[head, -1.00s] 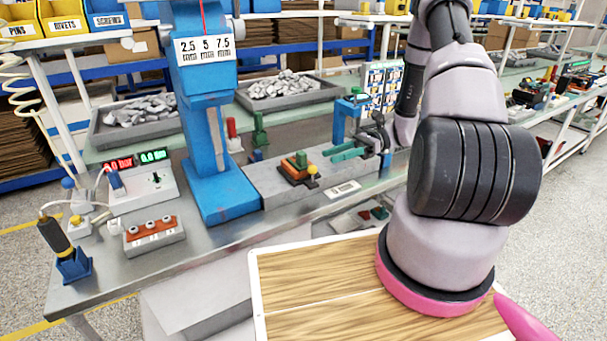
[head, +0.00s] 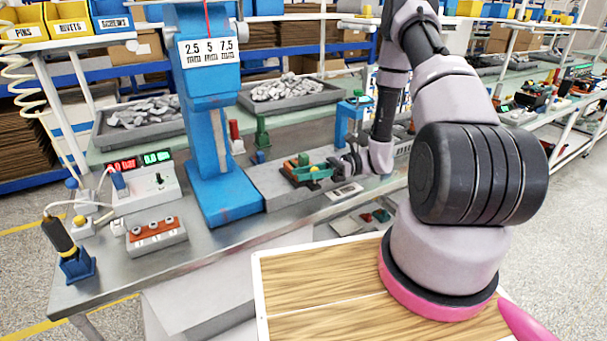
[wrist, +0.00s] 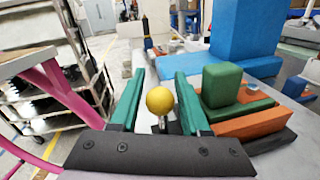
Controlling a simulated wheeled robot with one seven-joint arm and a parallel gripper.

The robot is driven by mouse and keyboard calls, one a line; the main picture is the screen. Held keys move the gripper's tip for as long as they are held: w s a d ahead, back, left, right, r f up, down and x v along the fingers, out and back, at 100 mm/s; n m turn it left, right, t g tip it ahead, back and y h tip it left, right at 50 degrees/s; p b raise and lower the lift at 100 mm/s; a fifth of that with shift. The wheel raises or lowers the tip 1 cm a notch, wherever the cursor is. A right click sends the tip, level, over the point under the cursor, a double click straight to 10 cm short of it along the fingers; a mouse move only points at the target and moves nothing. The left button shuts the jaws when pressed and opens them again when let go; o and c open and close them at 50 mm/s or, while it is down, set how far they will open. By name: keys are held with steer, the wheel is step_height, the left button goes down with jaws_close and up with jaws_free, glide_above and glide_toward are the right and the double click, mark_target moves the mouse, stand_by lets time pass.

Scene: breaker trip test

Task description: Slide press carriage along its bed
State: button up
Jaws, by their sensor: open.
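The press carriage (head: 291,168), a dark and orange block with a green block on it, sits on the long grey bed (head: 268,188). In the wrist view the carriage (wrist: 245,120) is right of my fingers. Its yellow ball knob (wrist: 159,100) shows between my two green fingers. My gripper (wrist: 158,78) is open, with a finger on each side of the knob and a gap visible. In the head view my gripper (head: 316,172) is at the carriage's right front and partly hides it. Whether a finger touches the knob is unclear.
The blue press column (head: 212,150) stands at the bed's left end. A blue bracket (head: 348,118) stands toward the right end. Red and green posts (head: 262,132) stand behind the bed. A meter box (head: 145,180) and a three-knob box (head: 155,237) lie left.

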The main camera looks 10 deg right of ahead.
steer(key=shift+a, duration=0.25)
steer(key=shift+c, duration=0.3)
jaws_close()
stand_by(1.0)
